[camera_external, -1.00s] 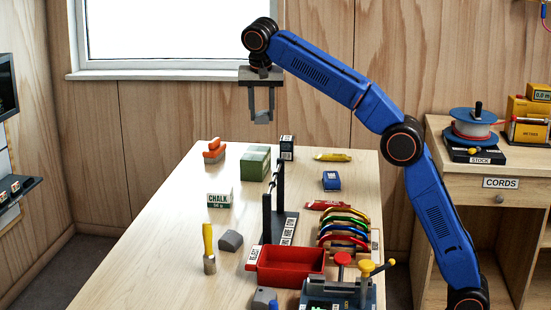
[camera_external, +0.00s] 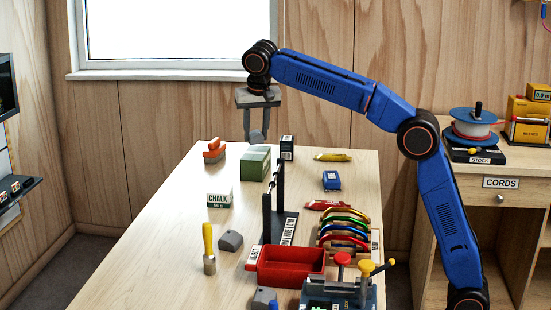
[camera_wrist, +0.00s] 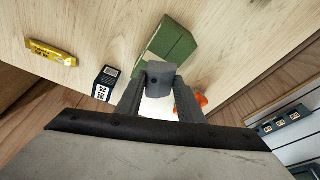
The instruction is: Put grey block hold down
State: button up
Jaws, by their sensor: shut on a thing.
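My gripper (camera_external: 258,133) is shut on a grey block hold (camera_external: 257,136) and holds it above the far part of the table (camera_external: 150,262). In the wrist view the grey block hold (camera_wrist: 161,74) sits between the two fingertips, with a dark hole in its face. In that view it covers part of a green box. Another grey block (camera_external: 231,240) lies on the table near the chalk box, and a further grey piece (camera_external: 264,299) lies at the near edge.
Below the gripper stand a green box (camera_external: 256,163), an orange and grey piece (camera_external: 214,152) and a dark labelled block (camera_external: 287,147). A black stand (camera_external: 268,215), red tray (camera_external: 290,277) and chalk box (camera_external: 219,198) are nearer. The table's left side has free room.

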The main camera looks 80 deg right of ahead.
aim_at(256, 133)
jog(key=shift+f, duration=1.65)
jog(key=shift+f, duration=0.1)
jog(key=o, duration=1.2)
jog(key=shift+c, duration=0.2)
jog(key=v, duration=1.2)
jog(key=shift+s, duration=0.1)
